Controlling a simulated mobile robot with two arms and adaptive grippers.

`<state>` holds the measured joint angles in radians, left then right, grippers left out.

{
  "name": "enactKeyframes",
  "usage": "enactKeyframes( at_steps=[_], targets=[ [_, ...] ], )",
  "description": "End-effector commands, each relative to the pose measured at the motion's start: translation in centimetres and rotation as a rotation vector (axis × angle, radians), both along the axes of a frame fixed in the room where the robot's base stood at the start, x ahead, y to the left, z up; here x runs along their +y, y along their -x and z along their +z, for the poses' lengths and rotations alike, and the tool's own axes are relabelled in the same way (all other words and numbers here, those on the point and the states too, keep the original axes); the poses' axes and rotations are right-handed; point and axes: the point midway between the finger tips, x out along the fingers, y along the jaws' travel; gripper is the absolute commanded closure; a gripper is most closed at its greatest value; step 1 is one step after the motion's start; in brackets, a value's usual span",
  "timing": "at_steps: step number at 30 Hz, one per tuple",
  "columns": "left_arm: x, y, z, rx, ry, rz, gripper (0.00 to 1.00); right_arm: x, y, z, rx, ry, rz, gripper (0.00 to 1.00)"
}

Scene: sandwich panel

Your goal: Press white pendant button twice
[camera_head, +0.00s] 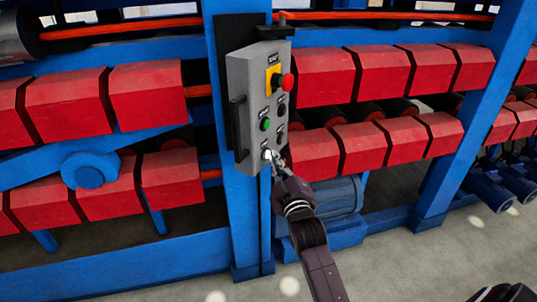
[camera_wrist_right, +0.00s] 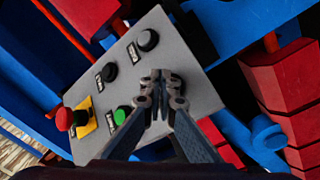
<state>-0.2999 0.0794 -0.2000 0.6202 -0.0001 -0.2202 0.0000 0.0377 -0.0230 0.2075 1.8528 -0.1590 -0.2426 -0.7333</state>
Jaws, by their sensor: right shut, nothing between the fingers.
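The grey pendant box (camera_head: 245,100) is mounted on a blue upright post. The white button (camera_head: 267,154) is at the lower end of its face in the head view. My right gripper (camera_head: 273,160) is shut and empty, with its fingertips right at the white button. I cannot tell whether they touch it. In the right wrist view, the shut fingertips (camera_wrist_right: 161,76) are in front of the grey panel (camera_wrist_right: 187,75), and the white button is not visible there, probably hidden behind them.
The panel also carries a red emergency button (camera_head: 287,81) on a yellow plate, a green button (camera_head: 265,125) and black controls (camera_head: 281,110). A black handle (camera_head: 238,122) is on the box's left side. Red blocks (camera_head: 325,75) on blue rails stand on both sides.

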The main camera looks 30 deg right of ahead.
Motion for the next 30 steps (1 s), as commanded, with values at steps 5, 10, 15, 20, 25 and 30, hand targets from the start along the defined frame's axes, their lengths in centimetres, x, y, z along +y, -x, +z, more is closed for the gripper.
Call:
enactKeyframes(
  at_steps=[5,10,15,20,25,30],
  targets=[
    [0.0,0.0,0.6,0.0,0.0,0.0,0.71,-0.5,0.9,0.0,0.002,-0.001,-0.001,1.0],
    [0.0,0.0,0.6,0.0,0.0,0.0,0.71,-0.6,1.0,0.0,0.001,0.0,0.0,1.0],
    [0.0,0.0,0.6,0.0,0.0,0.0,0.71,-0.7,1.0,0.0,0.002,-0.001,-0.001,1.0],
    [0.0,0.0,1.2,0.0,0.0,0.0,0.71,-1.3,2.0,0.1,0.004,0.002,-0.001,1.0],
    [0.0,0.0,1.9,0.0,0.0,0.0,0.71,-2.1,3.5,0.0,0.005,0.002,-0.001,1.0],
    [0.0,0.0,2.4,0.0,0.0,0.0,0.71,-3.0,4.8,0.0,0.003,0.001,-0.002,1.0]
  ],
)
